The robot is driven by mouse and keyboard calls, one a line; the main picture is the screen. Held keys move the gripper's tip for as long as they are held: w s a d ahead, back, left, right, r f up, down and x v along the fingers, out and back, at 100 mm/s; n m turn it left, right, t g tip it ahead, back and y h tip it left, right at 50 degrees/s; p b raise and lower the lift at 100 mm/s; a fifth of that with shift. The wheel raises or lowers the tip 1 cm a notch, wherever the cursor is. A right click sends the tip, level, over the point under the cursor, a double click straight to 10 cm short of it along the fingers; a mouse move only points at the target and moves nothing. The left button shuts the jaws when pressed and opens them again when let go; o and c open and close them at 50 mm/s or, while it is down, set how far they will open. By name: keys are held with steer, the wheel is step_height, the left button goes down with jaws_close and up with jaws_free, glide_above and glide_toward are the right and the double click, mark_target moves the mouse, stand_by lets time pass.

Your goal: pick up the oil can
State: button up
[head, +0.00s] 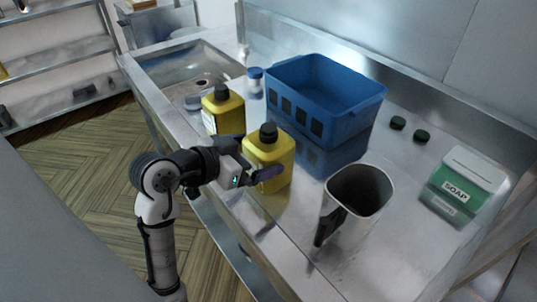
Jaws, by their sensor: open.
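Two yellow cans with black caps stand upright on the steel counter; no label that I can read tells which is the oil can. The nearer yellow can (270,151) stands at my gripper (253,161). The farther yellow can (222,108) stands behind it to the left and shows part of a pale label. My gripper is open, reaching in from the left at the nearer can's side. One finger crosses in front of this can's lower body; the other is partly hidden beside it. I cannot tell whether either finger touches the can.
A blue crate (351,123) stands behind the nearer can. A metal jug (362,193) stands to the right, its black handle towards the front edge. A soap box (464,180), two dark green lids (421,136), a blue-capped bottle (255,82) and a sink (190,72) surround these.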

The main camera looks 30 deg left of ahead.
steer(key=x, duration=0.1)
steer(key=p+x, duration=0.1)
steer(key=x, duration=0.1)
steer(key=shift+w+d+r, duration=0.15)
steer(key=shift+w+d, duration=0.05)
steer(key=shift+w+d+f, duration=0.1)
steer(key=shift+w+f, duration=0.2)
steer(key=shift+w, duration=0.1)
steer(key=c, duration=1.1)
steer(key=shift+r, duration=0.1)
step_height(320, 180, up, 20)
steer(key=shift+b, duration=0.55)
